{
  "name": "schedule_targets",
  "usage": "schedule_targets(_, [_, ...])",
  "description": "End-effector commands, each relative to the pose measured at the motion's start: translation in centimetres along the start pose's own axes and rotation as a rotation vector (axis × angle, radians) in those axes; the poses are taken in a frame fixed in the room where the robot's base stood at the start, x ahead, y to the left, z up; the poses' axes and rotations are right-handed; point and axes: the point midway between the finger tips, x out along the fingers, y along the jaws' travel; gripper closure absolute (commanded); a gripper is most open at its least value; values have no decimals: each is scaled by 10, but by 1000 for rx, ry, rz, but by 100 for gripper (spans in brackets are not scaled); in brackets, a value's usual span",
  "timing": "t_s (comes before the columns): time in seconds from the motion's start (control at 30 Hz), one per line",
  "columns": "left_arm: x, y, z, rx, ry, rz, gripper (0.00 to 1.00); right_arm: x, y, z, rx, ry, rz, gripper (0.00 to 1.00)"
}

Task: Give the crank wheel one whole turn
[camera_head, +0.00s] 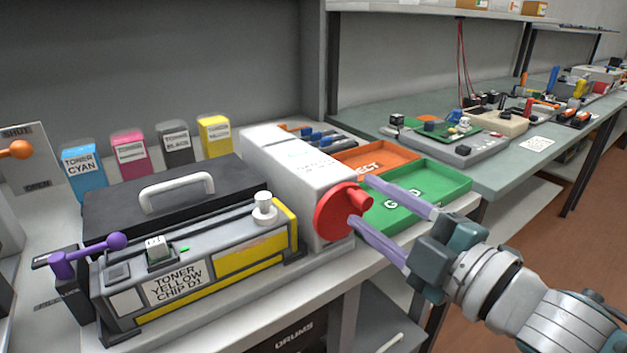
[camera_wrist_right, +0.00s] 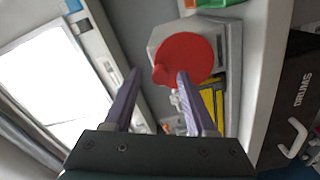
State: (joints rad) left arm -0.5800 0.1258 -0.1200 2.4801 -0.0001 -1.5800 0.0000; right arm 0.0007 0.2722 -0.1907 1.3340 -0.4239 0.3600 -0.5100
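The red crank wheel (camera_head: 334,214) is on the end face of a white box-shaped machine (camera_head: 300,165). Its red handle knob (camera_head: 358,197) sticks out toward my right gripper (camera_head: 360,201). In the right wrist view the wheel (camera_wrist_right: 187,58) is ahead, with the knob (camera_wrist_right: 162,74) showing between the two purple fingertips (camera_wrist_right: 158,72). My right gripper is open, one finger on either side of the knob; I cannot tell whether either finger touches it. My left gripper is not in view.
A toner cartridge (camera_head: 175,284) in a grey holder with a purple-knobbed lever (camera_head: 115,241) stands left of the machine. Green (camera_head: 440,180) and orange (camera_head: 372,157) trays lie behind the wheel. Several toner boxes stand at the back left. Free air lies in front of the bench edge.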

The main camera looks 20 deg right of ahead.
Motion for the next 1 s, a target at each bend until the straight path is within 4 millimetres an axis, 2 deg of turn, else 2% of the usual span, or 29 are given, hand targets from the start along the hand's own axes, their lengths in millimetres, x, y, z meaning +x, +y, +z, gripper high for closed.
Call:
schedule_targets(0.23, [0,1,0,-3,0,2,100,0,0,0,0,-1,-1,40])
schedule_targets(0.37, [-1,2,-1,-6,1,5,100,-8,-1,0,0,-2,-3,40])
schedule_targets(0.8, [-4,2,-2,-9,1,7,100,-84,-1,0,1,-2,-3,40])
schedule_targets(1.0, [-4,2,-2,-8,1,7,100,-99,0,0,-1,-1,-1,40])
